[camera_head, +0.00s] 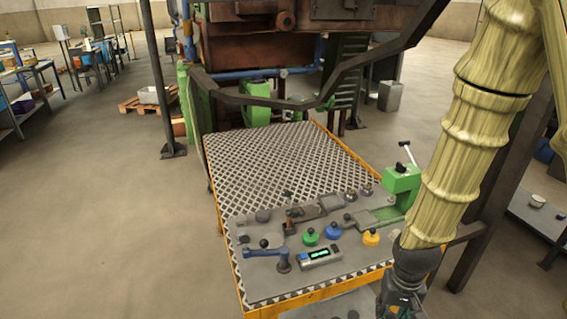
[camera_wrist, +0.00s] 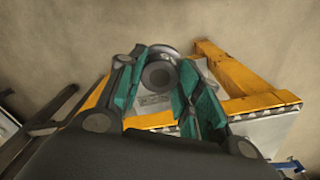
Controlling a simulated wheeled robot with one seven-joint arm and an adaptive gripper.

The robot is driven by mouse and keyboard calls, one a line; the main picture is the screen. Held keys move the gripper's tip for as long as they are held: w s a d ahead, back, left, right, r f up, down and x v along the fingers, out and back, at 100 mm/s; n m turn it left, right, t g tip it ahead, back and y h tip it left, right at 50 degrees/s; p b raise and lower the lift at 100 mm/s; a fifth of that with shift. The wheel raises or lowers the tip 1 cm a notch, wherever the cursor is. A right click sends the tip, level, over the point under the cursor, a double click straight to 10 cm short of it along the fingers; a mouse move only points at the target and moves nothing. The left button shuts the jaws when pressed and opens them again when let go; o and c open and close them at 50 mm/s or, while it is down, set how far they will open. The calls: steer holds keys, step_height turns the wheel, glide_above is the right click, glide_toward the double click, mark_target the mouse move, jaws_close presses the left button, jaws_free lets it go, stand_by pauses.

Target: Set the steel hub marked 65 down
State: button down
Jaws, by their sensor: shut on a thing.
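The steel hub (camera_wrist: 158,76) is a grey round piece with a dark centre. A small light marking shows on its rim, too small to read surely. My gripper (camera_wrist: 160,88) is shut on it, with teal finger pads on either side. In the head view my gripper (camera_head: 402,297) is at the bottom right, by the front right corner of the work table (camera_head: 265,157). The hub cannot be made out there. In the wrist view the table's yellow frame (camera_wrist: 238,77) lies below and beyond the hub.
The table's front part holds a blue-handled tool (camera_head: 268,254), a digital display box (camera_head: 321,256), green (camera_head: 310,237), blue (camera_head: 333,231) and yellow (camera_head: 371,237) round pieces, and a green press (camera_head: 402,186). The rear checkered plate (camera_head: 285,157) is bare. Dark rails stand behind.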

steer(key=w+a+f+n, duration=0.2)
steer(key=w+a+f, duration=0.5)
steer(key=w+f, duration=0.3)
steer(key=shift+w+a, duration=0.15)
steer(key=shift+w, duration=0.45)
